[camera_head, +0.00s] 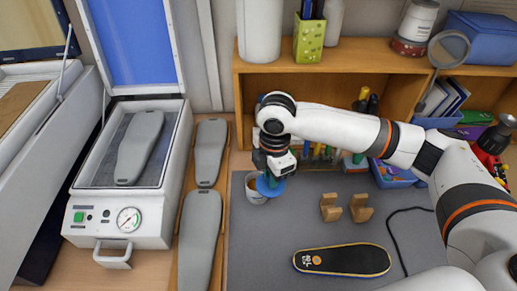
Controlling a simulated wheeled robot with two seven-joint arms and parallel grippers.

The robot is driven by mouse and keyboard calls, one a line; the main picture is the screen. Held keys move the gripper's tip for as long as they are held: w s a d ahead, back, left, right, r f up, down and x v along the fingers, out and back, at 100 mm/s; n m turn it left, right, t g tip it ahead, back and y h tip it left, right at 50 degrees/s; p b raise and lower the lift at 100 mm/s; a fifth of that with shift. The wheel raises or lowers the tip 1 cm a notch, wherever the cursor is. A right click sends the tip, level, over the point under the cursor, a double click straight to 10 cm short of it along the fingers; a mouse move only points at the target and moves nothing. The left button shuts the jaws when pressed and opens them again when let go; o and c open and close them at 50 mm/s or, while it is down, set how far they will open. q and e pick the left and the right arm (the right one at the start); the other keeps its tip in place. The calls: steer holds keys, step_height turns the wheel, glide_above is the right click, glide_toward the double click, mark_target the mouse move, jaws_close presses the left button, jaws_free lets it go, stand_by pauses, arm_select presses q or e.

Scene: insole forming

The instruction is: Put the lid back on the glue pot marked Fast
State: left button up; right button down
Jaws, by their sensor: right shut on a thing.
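My right gripper (273,179) points down at the left of the dark mat, shut on a round blue lid (265,189). The lid looks tilted and sits over or at the right side of the rim of a small light-coloured pot (254,197). I cannot tell whether the lid touches the pot. The pot's opening partly shows left of the lid. No marking on the pot can be read. My left gripper is not in view.
A dark mat (290,227) covers the bench. On it are two wooden blocks (330,208) and a black insole (342,260). A press (122,220) with a grey insole stands left. A wooden shelf (330,62) with tools is behind. The mat's front left is clear.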

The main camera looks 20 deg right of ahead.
mark_target(263, 174)
steer(key=w+n, duration=0.1)
steer(key=n, duration=0.1)
steer(key=w+n+p, duration=0.1)
steer(key=n, duration=0.2)
steer(key=w+a+r+n+p, duration=0.1)
steer(key=n, duration=0.1)
steer(key=shift+w, duration=0.15)
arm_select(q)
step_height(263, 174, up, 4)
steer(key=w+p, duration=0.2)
arm_select(e)
steer(key=w+f+n+b, duration=0.1)
steer(key=n+b, duration=0.1)
steer(key=n, duration=0.1)
steer(key=f+n+b, duration=0.1)
steer(key=n, duration=0.1)
steer(key=w+f+n+b, duration=0.1)
steer(key=f+n+b, duration=0.1)
steer(key=n, duration=0.1)
steer(key=shift+w+a+f+n+b, duration=0.1)
steer(key=shift+w+a+n+b, duration=0.2)
steer(key=shift+f, duration=0.9)
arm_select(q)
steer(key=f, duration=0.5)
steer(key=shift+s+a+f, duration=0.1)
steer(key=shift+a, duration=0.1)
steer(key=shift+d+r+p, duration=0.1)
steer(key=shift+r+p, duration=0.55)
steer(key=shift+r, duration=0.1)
